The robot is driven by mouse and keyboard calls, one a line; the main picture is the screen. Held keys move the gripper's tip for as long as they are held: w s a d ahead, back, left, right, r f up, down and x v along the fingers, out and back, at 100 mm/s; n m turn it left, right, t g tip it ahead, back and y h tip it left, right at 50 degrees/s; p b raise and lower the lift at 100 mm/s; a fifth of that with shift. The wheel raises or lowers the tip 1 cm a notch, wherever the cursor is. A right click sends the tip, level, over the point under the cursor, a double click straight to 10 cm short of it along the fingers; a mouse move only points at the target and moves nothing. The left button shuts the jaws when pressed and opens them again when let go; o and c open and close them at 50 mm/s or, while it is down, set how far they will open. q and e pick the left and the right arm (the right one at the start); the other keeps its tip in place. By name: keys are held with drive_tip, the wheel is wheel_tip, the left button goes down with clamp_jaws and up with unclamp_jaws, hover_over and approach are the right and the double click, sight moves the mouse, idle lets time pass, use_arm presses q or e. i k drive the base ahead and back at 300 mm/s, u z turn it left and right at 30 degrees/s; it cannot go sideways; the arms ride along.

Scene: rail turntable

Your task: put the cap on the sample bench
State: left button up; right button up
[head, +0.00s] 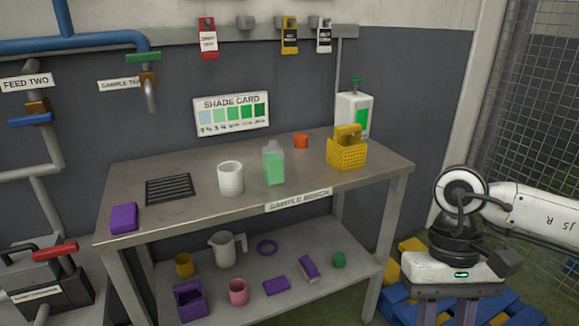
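The sample bench (180,219) is a grey metal table with a "SAMPLE BENCH" label on its front edge. A small orange round piece (301,141) sits near the back of its top. A small green round piece (339,260) lies on the lower shelf at the right. Both are cap-like; I cannot tell which is the cap. A bottle with green liquid (274,167) stands on the bench top. My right gripper (465,313) points down right of the bench, its fingers apart and apparently empty; the tips run off the bottom edge. My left gripper is not in view.
On the bench top are a purple block (124,217), a drain grille (169,189), a white cup (231,178) and a yellow basket (347,154). The lower shelf (325,279) holds a jug (226,248) and several small items. A blue pallet (400,308) lies at right.

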sight(303, 175)
drive_tip(key=u, duration=0.15)
drive_tip(key=i, duration=0.95)
